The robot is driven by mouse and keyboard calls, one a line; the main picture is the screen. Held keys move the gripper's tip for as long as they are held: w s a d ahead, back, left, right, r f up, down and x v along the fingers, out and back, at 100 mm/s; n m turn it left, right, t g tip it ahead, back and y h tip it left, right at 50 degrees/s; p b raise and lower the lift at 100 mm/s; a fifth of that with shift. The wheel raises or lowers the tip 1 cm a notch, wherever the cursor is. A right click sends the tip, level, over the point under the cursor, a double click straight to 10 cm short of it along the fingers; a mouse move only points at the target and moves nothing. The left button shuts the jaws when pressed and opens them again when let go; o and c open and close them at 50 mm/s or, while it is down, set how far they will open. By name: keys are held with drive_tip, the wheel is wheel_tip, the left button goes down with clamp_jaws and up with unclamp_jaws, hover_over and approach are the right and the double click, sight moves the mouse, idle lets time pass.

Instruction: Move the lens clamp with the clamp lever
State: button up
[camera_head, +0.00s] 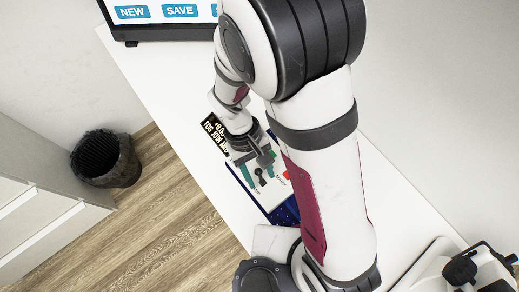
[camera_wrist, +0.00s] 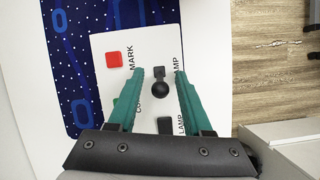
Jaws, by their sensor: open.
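The clamp lever (camera_wrist: 159,89), a short black lever with a round ball knob, stands on a white panel (camera_wrist: 108,42) with printed words, partly covered. It also shows small and dark in the head view (camera_head: 260,177). My gripper (camera_wrist: 160,73) has two green fingers spread apart, one on each side of the knob, with a gap on both sides. In the head view my gripper (camera_head: 259,176) hangs low over the panel. A dark block (camera_wrist: 165,125) lies nearer my palm between the fingers; I cannot tell whether it is the lens clamp.
A red square button (camera_wrist: 113,59) marked MARK sits left of the lever. A dark blue dotted mat (camera_wrist: 62,75) lies beside the panel on the white table (camera_head: 165,75). A monitor (camera_head: 160,27) stands at the back. A black bin (camera_head: 105,158) is on the floor.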

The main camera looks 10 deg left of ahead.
drive_tip(key=shift+c, duration=0.3)
clamp_jaws()
drive_tip(key=shift+s+d+r+t+y, duration=0.1)
drive_tip(key=shift+s+d+t+y, duration=0.1)
drive_tip(key=shift+t+y, duration=0.35)
drive_tip(key=shift+s+d+t+y, duration=0.2)
drive_tip(key=shift+t+y, duration=0.25)
drive_tip(key=shift+y, duration=0.1)
drive_tip(key=shift+o, duration=0.3)
unclamp_jaws()
